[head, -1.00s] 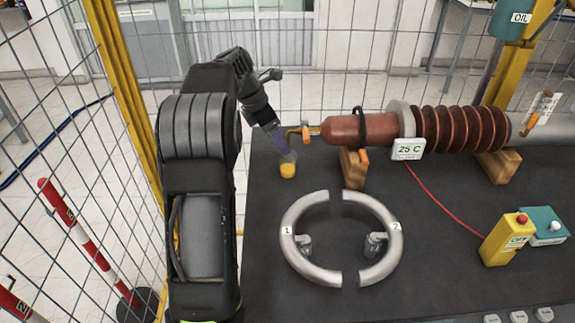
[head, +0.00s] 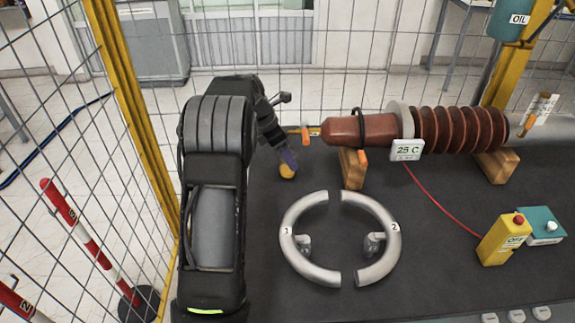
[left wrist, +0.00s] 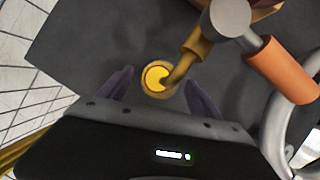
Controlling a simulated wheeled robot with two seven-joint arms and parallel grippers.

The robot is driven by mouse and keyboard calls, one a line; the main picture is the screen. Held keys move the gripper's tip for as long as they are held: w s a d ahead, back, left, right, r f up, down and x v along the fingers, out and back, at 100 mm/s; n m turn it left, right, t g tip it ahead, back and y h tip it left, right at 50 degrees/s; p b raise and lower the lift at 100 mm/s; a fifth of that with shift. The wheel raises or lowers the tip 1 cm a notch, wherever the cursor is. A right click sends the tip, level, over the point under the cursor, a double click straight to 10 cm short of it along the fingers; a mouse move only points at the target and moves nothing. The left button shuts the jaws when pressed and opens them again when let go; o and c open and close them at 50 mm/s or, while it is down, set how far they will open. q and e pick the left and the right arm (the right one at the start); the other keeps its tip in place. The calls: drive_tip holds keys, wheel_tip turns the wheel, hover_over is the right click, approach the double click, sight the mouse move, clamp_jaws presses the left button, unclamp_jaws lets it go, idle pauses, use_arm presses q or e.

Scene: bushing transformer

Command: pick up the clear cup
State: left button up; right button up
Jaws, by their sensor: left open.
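The clear cup (head: 287,172) with orange-yellow liquid stands on the dark table, left of the brown bushing. In the left wrist view the cup (left wrist: 157,78) is seen from above, between and just beyond the fingertips. My left gripper (head: 287,160) reaches down over the cup, partly covering it in the head view. In the left wrist view my left gripper (left wrist: 160,86) is open, one finger on either side. I cannot tell whether the fingers touch the cup. My right gripper is not in view.
A brass valve with an orange handle (left wrist: 285,68) juts close beside the cup, its pipe overlapping the cup's edge in the wrist view. The bushing (head: 350,131) rests on wooden blocks (head: 352,168). Two silver half rings (head: 297,215) lie in front. Wire fence stands left.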

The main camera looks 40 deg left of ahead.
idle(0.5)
use_arm(q)
clamp_jaws()
idle(0.7)
